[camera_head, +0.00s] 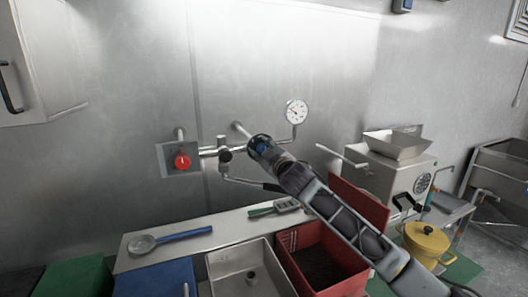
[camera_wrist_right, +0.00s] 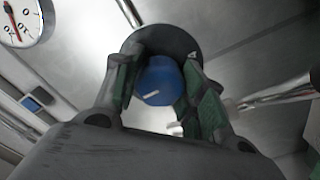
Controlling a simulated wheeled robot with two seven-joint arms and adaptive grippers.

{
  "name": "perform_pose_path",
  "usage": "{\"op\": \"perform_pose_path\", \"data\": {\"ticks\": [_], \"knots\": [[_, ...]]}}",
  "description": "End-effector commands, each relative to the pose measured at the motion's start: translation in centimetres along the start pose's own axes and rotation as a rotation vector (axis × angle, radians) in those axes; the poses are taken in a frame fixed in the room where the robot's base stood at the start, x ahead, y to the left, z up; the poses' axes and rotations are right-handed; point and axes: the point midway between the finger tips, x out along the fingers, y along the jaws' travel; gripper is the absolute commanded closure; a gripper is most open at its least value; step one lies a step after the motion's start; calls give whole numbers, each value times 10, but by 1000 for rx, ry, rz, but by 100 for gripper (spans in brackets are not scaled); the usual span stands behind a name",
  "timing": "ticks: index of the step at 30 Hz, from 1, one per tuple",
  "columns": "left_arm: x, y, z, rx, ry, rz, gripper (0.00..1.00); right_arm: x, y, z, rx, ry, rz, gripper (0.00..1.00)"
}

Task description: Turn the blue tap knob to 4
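The blue tap knob (camera_wrist_right: 160,78) shows in the right wrist view, round, with a short white mark low on its face, in front of a dark round plate (camera_wrist_right: 172,40). My right gripper (camera_wrist_right: 161,85) has one finger on each side of the knob, and both appear to touch it. In the head view my right gripper (camera_head: 262,145) reaches the pipework from the lower right, and only a little blue (camera_head: 261,149) shows between its fingers. No numbers around the knob are readable. My left gripper is not in view.
A red knob (camera_head: 182,161) on a wall plate is left of the pipes. A pressure gauge (camera_head: 296,111) stands above right, close to my right gripper. A grinder (camera_head: 390,175) is on the right.

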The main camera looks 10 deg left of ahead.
Motion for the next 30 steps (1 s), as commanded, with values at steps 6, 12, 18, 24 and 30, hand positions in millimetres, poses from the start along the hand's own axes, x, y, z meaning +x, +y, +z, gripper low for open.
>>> {"op": "perform_pose_path", "data": {"ticks": [6, 12, 18, 24, 30], "knots": [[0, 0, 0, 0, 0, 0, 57, 0, 0, 0, -2, 0, 0, 83], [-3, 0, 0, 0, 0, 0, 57, 0, 0, 0, -24, 0, -1, 83], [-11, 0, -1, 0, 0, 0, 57, 0, 1, -1, -93, 0, -1, 83], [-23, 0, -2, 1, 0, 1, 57, 0, 1, -1, -215, 0, -2, 83], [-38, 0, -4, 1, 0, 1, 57, 0, 1, -2, -374, 0, -2, 83]]}}
